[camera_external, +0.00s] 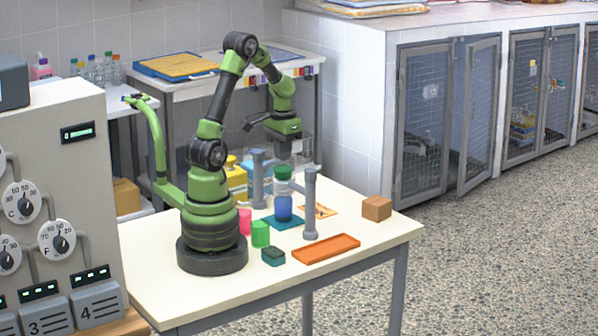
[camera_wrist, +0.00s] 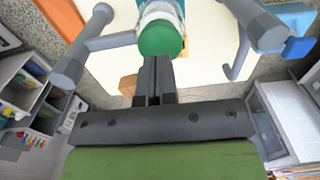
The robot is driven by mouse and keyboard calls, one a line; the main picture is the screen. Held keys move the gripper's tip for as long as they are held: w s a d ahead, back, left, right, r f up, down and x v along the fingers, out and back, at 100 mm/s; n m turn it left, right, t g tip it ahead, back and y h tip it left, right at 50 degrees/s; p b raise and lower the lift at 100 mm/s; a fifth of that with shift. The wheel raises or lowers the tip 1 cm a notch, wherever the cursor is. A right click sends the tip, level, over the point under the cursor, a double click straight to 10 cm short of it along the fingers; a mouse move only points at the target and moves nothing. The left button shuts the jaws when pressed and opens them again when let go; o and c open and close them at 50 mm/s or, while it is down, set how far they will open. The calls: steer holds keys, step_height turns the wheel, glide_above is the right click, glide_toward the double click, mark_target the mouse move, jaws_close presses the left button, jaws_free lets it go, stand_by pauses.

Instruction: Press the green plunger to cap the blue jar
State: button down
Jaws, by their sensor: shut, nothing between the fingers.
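The green plunger (camera_external: 284,173) is a round green cap standing above the blue jar (camera_external: 283,208), between two grey posts. Its green top also shows in the wrist view (camera_wrist: 160,40), just beyond my fingertips, with a clear or whitish part behind it. The blue jar stands upright on a teal mat (camera_external: 270,222). My gripper (camera_external: 297,156) is shut and empty, above the plunger in the external view. Its two dark fingers lie side by side in the wrist view (camera_wrist: 155,62). I cannot tell whether the fingertips touch the plunger.
Grey posts (camera_external: 311,205) (camera_external: 259,180) flank the jar closely. An orange tray (camera_external: 326,249), a dark green box (camera_external: 273,256), a green block (camera_external: 261,234) and a pink cylinder (camera_external: 244,221) are nearer the front. A brown box (camera_external: 377,208) is at right. The table's front right is clear.

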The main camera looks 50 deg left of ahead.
mark_target(283, 168)
steer(key=shift+f, duration=0.2)
stand_by(0.5)
steer(key=shift+f, duration=1.6)
steer(key=shift+r, duration=1.8)
step_height(283, 168, up, 6)
steer(key=shift+r, duration=0.1)
